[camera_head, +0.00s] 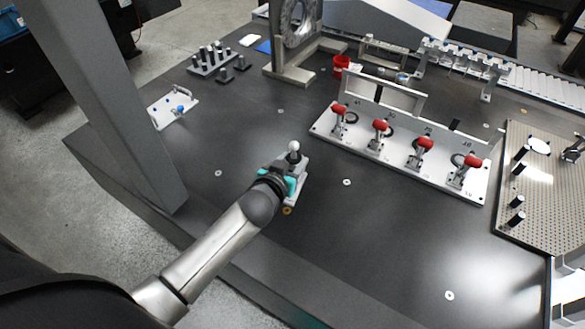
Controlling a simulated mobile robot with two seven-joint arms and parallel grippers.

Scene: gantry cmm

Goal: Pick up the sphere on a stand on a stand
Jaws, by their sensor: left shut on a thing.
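The sphere on a stand (294,147) is a small white ball on a short stem above a pale flat base. It is near the middle of the dark table, in the head view. My left gripper (290,176) reaches it from the lower left and is shut on it. The gripper and its teal part hide much of the stand's lower half. I cannot tell whether the base touches the table. My right gripper is not in view.
A white fixture with several red-handled clamps (400,150) stands to the right. A perforated plate (545,190) lies at the far right. A grey column (110,100) rises at the left. The table's front middle is clear.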

